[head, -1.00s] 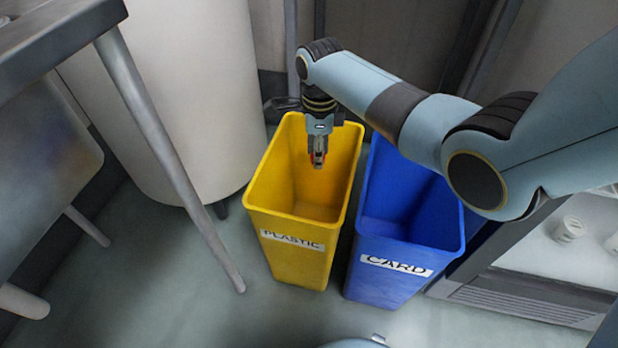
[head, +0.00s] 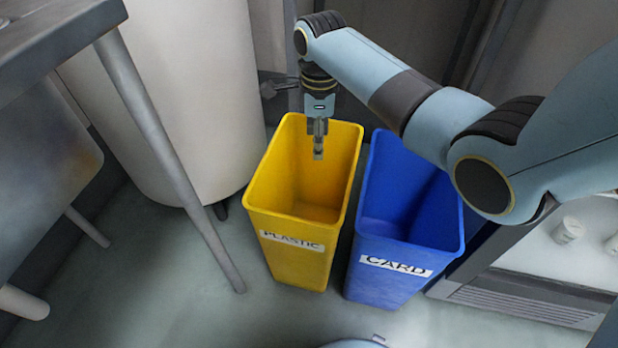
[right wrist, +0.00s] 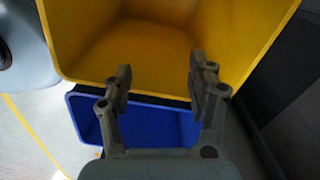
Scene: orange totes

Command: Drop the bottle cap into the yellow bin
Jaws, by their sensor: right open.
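The yellow bin (head: 290,262) stands on the floor in the head view, with a white label reading PLASTIC on its front. My right gripper (head: 318,152) points down over the bin's opening, near its back rim. In the right wrist view, the fingers of my right gripper (right wrist: 158,80) are apart with nothing between them, and the yellow bin (right wrist: 185,45) fills the upper part. The bottle cap does not show in either current view. The visible inside of the bin shows no cap, and parts of its floor are hidden. My left gripper is not in view.
A blue bin (head: 385,285) labelled CARD stands close on the right of the yellow one. A white cylinder (head: 180,90) is behind on the left, and a table with a metal leg (head: 165,150) is at the left.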

